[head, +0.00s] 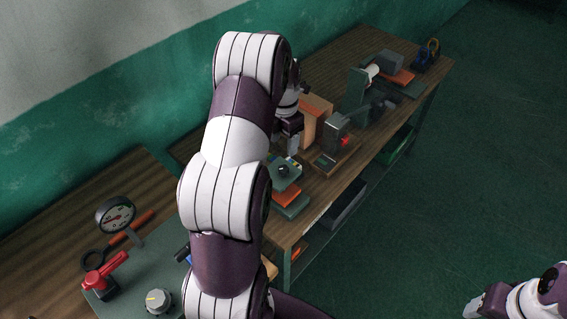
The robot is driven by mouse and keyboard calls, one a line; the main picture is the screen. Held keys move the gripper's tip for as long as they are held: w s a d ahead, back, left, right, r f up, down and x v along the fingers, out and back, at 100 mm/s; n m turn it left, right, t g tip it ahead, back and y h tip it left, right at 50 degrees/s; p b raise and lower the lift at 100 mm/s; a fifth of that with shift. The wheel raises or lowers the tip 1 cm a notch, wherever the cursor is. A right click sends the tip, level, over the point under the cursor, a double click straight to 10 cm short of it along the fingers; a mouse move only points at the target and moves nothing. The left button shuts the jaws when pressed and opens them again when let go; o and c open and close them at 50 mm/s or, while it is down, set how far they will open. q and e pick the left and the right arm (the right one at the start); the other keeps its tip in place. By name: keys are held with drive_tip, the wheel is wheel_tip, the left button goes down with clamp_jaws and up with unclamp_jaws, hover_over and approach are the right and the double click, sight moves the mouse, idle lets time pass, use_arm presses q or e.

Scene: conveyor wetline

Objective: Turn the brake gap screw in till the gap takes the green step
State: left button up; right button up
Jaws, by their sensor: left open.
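My left arm spans the middle of the head view. Its gripper (291,146) is open and points down over the far bench, just behind a green block with a dark round knob (284,171). Small white, yellow and blue pieces (293,162) show at that block's back edge, close under the gripper; they are too small to identify. A grey upright device with a red part (336,134) stands right of the gripper on a wooden base. I cannot make out the brake gap screw, the gap or a green step. My right gripper (477,304) is at the lower right corner, away from the bench.
An orange-brown box (316,113) stands beside the left gripper. A green machine with a pale roller (357,85) is farther along the bench. A pressure gauge (116,214), a red-handled valve (103,273) and a grey dial (158,300) are at lower left. The floor at right is clear.

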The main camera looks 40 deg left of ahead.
sight(284, 168)
use_arm(q)
wheel_tip(284, 168, down, 9)
drive_tip(key=shift+w+f+p, duration=0.15)
drive_tip(key=shift+f+p, duration=0.05)
drive_tip(key=shift+p, duration=0.75)
drive_tip(key=shift+f, duration=0.5)
drive_tip(key=c, duration=1)
